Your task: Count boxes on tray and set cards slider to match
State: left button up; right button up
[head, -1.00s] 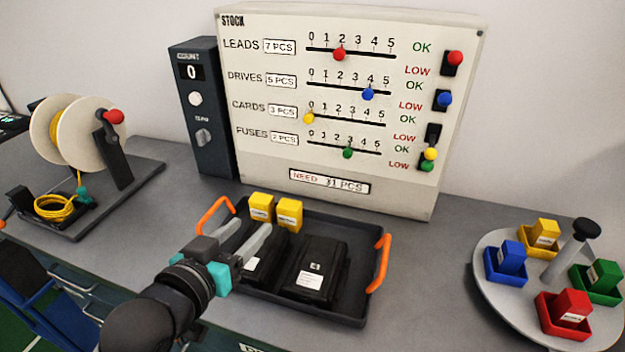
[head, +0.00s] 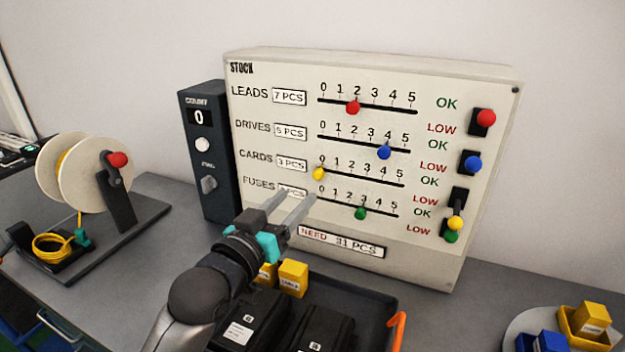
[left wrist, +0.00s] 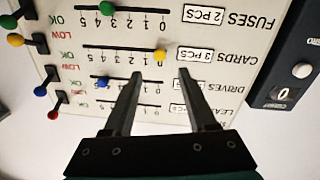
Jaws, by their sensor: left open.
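The white stock board (head: 420,255) stands at the back. Its cards slider has a yellow knob (head: 319,174) at 0, on a row labelled 3 PCS; the knob also shows in the left wrist view (left wrist: 159,56). The dark tray (head: 372,292) is partly cut off by the picture's lower edge. On it are two yellow boxes (head: 292,279), one partly behind my arm, and two black units (head: 325,330). My left gripper (head: 293,205) is open and empty, below the yellow knob in front of the board; its fingers also show in the left wrist view (left wrist: 160,82). My right gripper is out of view.
Other sliders have red (head: 352,107), blue (head: 384,151) and green (head: 361,213) knobs. Toggle levers line the board's right side. A dark counter unit (head: 207,150) reads 0. A cable reel (head: 90,170) stands left; a round turntable (head: 515,325) with coloured boxes is right.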

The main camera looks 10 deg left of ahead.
aim_at(317, 176)
pick_arm(q)
jog(key=x, duration=0.8)
jog(key=shift+w, duration=0.15)
jog(key=shift+c, duration=0.3)
grip_shut()
dwell(0.9)
